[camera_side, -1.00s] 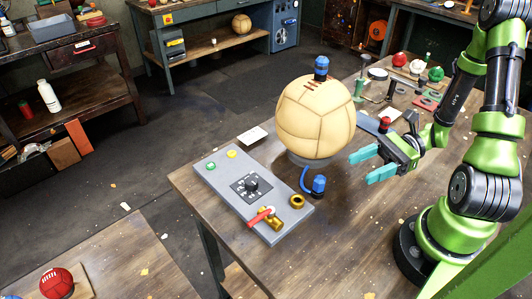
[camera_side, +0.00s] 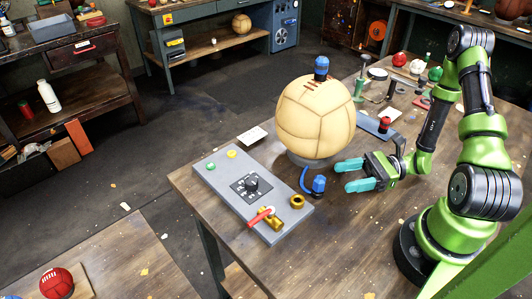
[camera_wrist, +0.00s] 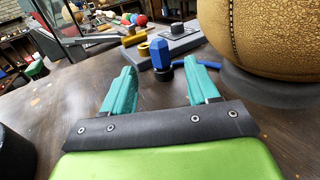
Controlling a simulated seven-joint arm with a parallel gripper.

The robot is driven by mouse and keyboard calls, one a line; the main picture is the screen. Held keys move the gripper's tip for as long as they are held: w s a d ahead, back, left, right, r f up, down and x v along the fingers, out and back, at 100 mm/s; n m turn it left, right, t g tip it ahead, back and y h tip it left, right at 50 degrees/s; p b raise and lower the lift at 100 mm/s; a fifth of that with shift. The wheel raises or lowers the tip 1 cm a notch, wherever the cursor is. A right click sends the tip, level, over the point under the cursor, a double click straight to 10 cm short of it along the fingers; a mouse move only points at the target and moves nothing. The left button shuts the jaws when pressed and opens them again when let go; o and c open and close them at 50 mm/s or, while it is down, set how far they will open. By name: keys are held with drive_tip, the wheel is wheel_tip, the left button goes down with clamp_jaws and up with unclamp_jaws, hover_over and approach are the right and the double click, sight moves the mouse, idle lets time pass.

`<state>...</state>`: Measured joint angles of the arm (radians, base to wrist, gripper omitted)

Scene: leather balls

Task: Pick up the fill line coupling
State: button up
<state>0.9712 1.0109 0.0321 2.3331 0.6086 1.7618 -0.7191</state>
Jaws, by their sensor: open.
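The fill line coupling (camera_side: 319,184) is a blue fitting with a dark lower end. It stands on the table beside the control panel, with a blue hose (camera_side: 304,180) curving from it toward the ball stand. My gripper (camera_side: 354,176) is open and empty, low over the table just right of the coupling, fingers pointing at it. In the wrist view the coupling (camera_wrist: 160,53) appears upright ahead of the fingertips, between their lines. I see no contact with it. A similar blue fitting (camera_side: 321,66) sits on top of the large tan leather ball (camera_side: 314,122).
The ball rests on a round stand close to my gripper. The grey panel (camera_side: 222,186) carries a dial, a red-handled brass valve (camera_side: 262,217) and a brass ring (camera_side: 298,201). A red-topped fitting (camera_side: 384,124) stands on a plate behind. The table in front of my gripper is mostly bare.

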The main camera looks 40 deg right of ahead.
sight(319, 186)
drive_tip(key=x, duration=0.6)
drive_tip(key=shift+a, duration=0.15)
drive_tip(key=c, duration=1.1)
